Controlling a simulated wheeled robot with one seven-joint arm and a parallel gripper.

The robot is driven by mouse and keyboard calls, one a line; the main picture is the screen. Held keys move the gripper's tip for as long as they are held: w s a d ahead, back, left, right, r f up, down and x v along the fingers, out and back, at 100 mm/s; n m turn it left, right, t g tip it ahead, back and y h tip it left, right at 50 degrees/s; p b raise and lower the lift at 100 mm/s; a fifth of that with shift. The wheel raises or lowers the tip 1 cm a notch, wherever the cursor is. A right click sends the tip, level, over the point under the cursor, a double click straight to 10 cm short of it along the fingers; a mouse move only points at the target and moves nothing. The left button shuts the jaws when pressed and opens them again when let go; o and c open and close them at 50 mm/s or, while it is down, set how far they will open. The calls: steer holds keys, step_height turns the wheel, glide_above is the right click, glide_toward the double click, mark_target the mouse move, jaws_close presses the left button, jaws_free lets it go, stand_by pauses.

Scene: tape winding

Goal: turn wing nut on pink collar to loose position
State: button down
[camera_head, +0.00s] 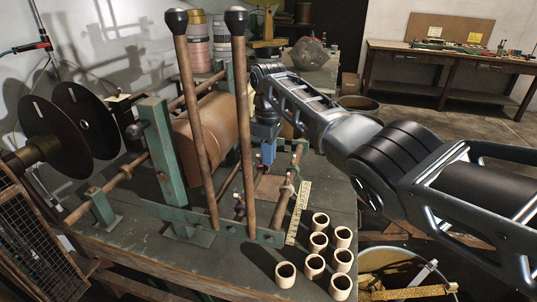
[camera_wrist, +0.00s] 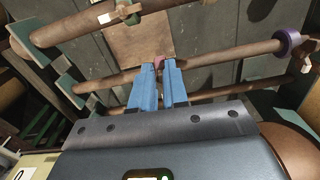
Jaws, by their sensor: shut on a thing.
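My gripper (camera_head: 268,158) points down over the wooden rods of the green-framed winding machine. In the wrist view its two blue fingers (camera_wrist: 160,68) come close together at a small pink collar (camera_wrist: 158,62) on the middle rod. They are shut on its wing nut, which is mostly hidden between the fingertips, so its angle cannot be told. In the head view I cannot make out the pink collar. A purple collar (camera_wrist: 288,41) with a wooden wing nut (camera_wrist: 307,56) sits on a rod at the right of the wrist view.
Two tall wooden levers (camera_head: 197,120) with black knobs stand left of my gripper. The machine's green frame (camera_head: 163,150) and a brown roll (camera_head: 207,128) are behind them. Several pale tube cores (camera_head: 320,222) and a yellow ruler (camera_head: 299,212) occupy the table's right front.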

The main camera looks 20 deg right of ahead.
steer(key=shift+a+n, duration=0.25)
steer(key=shift+n, duration=0.15)
steer(key=c, duration=1.1)
jaws_free()
steer(key=shift+c, duration=0.2)
steer(key=shift+d, duration=0.1)
steer(key=shift+r+b, duration=0.55)
steer(key=shift+r, duration=3.3)
steer(key=shift+c, duration=0.2)
